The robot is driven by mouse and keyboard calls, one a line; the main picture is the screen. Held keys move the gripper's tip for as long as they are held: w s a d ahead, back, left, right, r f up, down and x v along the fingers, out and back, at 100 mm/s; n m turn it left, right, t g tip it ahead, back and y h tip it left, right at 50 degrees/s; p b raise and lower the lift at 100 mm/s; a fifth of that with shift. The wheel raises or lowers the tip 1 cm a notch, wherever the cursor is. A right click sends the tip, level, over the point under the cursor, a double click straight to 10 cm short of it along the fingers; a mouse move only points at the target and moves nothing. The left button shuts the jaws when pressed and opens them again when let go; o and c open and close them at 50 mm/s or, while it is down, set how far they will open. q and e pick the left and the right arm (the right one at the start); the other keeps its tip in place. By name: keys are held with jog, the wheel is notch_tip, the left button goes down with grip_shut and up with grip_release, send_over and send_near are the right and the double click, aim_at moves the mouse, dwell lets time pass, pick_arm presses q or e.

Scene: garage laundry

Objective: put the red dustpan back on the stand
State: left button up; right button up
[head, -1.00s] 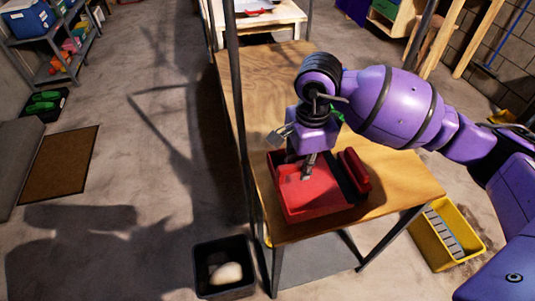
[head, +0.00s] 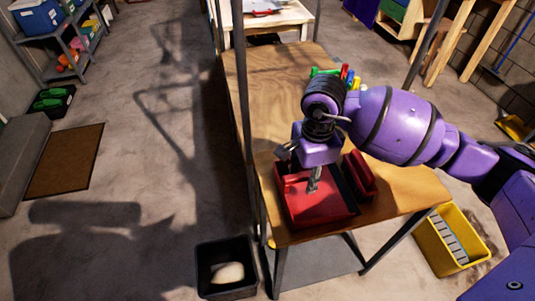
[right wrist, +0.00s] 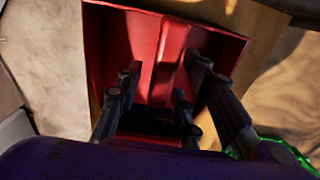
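The red dustpan (head: 307,208) lies on the near end of the wooden table, with a dark strip and a darker red bar (head: 362,172) along its right side. I cannot tell whether that bar belongs to it. My right gripper (head: 314,180) points down over the pan. In the right wrist view, the red pan (right wrist: 112,45) has a raised red ridge (right wrist: 172,55) between the fingers of my right gripper (right wrist: 163,75). The fingers are spread, with gaps beside the ridge. My left gripper is out of view. I cannot make out the stand.
The wooden table (head: 275,115) has bare room behind the pan. Small green, red, blue and yellow items (head: 347,76) sit behind my right arm. A dark post (head: 239,100) rises at the table's left edge. A black bin (head: 228,284) and a yellow bucket (head: 440,250) stand on the floor.

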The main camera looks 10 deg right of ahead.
jog(key=shift+r, duration=0.5)
notch_tip(320, 180, up, 11)
jog(key=shift+r, duration=0.2)
jog(key=shift+s, duration=0.15)
